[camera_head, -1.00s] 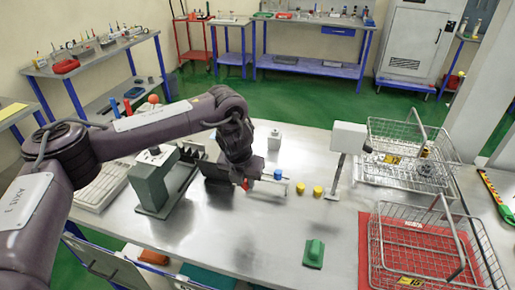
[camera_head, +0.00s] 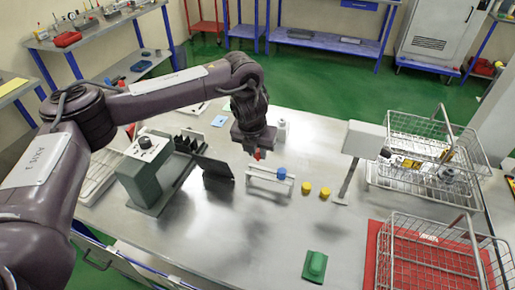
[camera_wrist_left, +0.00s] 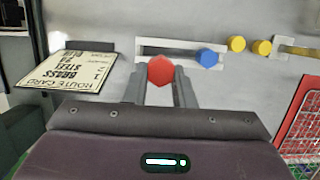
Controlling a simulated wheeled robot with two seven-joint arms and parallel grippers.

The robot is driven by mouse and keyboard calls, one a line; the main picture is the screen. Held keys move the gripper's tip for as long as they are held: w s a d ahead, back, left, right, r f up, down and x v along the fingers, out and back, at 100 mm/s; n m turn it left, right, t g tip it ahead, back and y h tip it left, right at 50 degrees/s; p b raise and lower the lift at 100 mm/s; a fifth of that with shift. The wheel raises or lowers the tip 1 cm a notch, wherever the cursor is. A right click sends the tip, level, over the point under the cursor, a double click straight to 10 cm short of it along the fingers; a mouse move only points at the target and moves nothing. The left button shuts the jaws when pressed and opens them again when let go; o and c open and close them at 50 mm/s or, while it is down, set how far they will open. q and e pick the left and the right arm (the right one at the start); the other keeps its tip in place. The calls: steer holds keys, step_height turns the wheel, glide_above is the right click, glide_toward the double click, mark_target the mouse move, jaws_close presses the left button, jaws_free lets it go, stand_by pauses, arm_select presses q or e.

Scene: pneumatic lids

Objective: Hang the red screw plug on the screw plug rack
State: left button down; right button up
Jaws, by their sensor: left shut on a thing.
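The red screw plug (camera_head: 257,155) is small and is held at the tips of my left gripper (camera_head: 256,149). In the left wrist view the red plug's hexagonal head (camera_wrist_left: 161,71) sits between the two grey fingers. The screw plug rack (camera_head: 258,182) is a low, pale, narrow stand on the metal table. A blue screw plug (camera_head: 281,173) is at its right part and also shows in the left wrist view (camera_wrist_left: 207,58). In the head view the held plug appears just above the rack's left part; its exact height is unclear. My right gripper is out of view.
Two yellow plugs (camera_head: 315,190) stand right of the rack, near a grey-white stand (camera_head: 351,168). A dark route card (camera_head: 213,167) stands left of the rack beside a green-grey device (camera_head: 148,175). Wire baskets (camera_head: 430,235) fill the right.

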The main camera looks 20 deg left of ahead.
mark_target(258, 156)
arm_select(q)
steer(key=shift+w, duration=0.1)
steer(key=shift+w+f, duration=0.15)
steer(key=shift+w, duration=0.1)
step_height(258, 156, down, 3)
steer(key=shift+r+b, duration=0.1)
steer(key=shift+b, duration=0.95)
steer(key=x, duration=0.1)
steer(key=b+x, duration=0.2)
steer(key=shift+s, duration=0.3)
steer(key=shift+f, duration=0.35)
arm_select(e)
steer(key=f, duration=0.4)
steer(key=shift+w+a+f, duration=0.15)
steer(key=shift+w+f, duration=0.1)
arm_select(q)
steer(key=shift+f+b, duration=0.3)
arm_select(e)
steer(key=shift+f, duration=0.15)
